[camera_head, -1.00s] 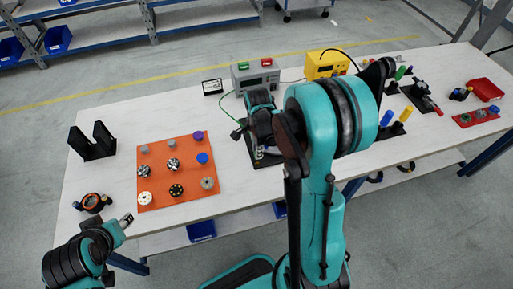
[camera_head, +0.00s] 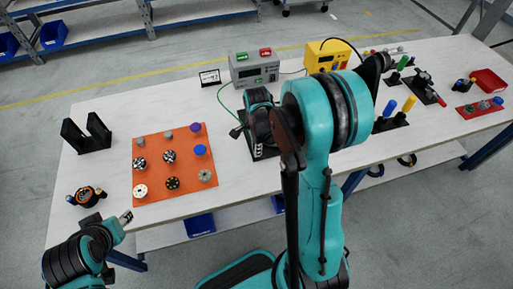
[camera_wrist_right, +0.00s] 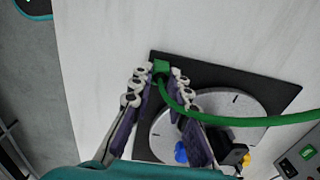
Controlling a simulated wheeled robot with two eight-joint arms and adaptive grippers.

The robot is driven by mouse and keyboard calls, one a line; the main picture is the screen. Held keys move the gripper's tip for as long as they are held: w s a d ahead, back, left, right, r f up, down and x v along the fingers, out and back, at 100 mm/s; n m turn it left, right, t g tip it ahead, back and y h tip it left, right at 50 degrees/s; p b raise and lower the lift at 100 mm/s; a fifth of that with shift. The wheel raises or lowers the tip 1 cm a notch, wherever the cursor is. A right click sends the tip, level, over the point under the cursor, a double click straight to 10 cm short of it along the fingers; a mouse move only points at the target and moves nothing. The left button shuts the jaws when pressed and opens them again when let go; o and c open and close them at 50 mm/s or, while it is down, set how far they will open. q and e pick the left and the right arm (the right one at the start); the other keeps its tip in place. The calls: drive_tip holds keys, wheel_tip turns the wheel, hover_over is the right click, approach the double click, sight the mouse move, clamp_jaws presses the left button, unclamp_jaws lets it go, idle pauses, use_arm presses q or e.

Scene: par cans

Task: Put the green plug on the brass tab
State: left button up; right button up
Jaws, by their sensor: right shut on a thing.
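The green plug (camera_wrist_right: 161,68) is between the fingertips of my right gripper (camera_wrist_right: 158,78), which is shut on it. Its green cable (camera_wrist_right: 255,121) curves away to the right in the wrist view. Plug and fingertips show over the edge of a black plate (camera_wrist_right: 270,85) bearing pale grey discs; I cannot tell the height. A small yellow piece (camera_wrist_right: 247,160) beside a black block may be the brass tab; it is partly hidden. In the head view my right gripper (camera_head: 240,130) is small and dark. My left gripper (camera_head: 125,217) is near the table's front left edge; its opening is unclear.
A blue knob (camera_wrist_right: 181,152) stands on the plate close to the right finger. A grey power unit (camera_head: 254,70) stands behind, with a yellow unit (camera_head: 328,55) to its right. An orange mat (camera_head: 205,135) with several round parts lies left. Bare table lies between mat and plate.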

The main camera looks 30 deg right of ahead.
drive_tip(key=shift+f, duration=0.15)
idle(0.4)
drive_tip(key=o, duration=0.5)
drive_tip(key=o, duration=0.6)
wheel_tip(320, 180, up, 12)
drive_tip(key=shift+r, duration=0.1)
idle(0.4)
idle(0.3)
